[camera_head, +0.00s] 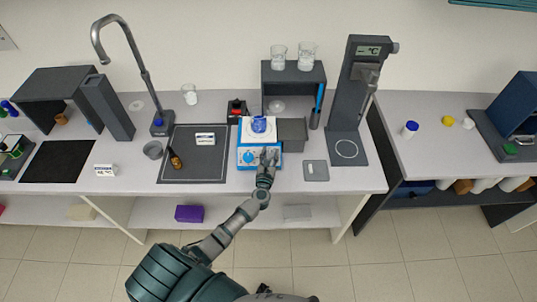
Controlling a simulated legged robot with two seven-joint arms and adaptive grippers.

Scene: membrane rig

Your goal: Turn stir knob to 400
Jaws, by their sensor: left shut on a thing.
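A blue and white hotplate stirrer (245,136) stands on the bench near the middle of the view. A vessel with blue contents (259,124) sits on its top plate. A blue knob (248,157) shows on the left of its front panel. My left gripper (269,156) is at the right side of that panel, shut on what appears to be the stir knob there. The fingers hide this knob, and its setting cannot be read. My right gripper is not in view.
A grey box (292,131) stands close right of the stirrer. A dark mat (205,170) with a small brown bottle (176,160) lies to the left. A tall grey instrument (347,110) stands further right.

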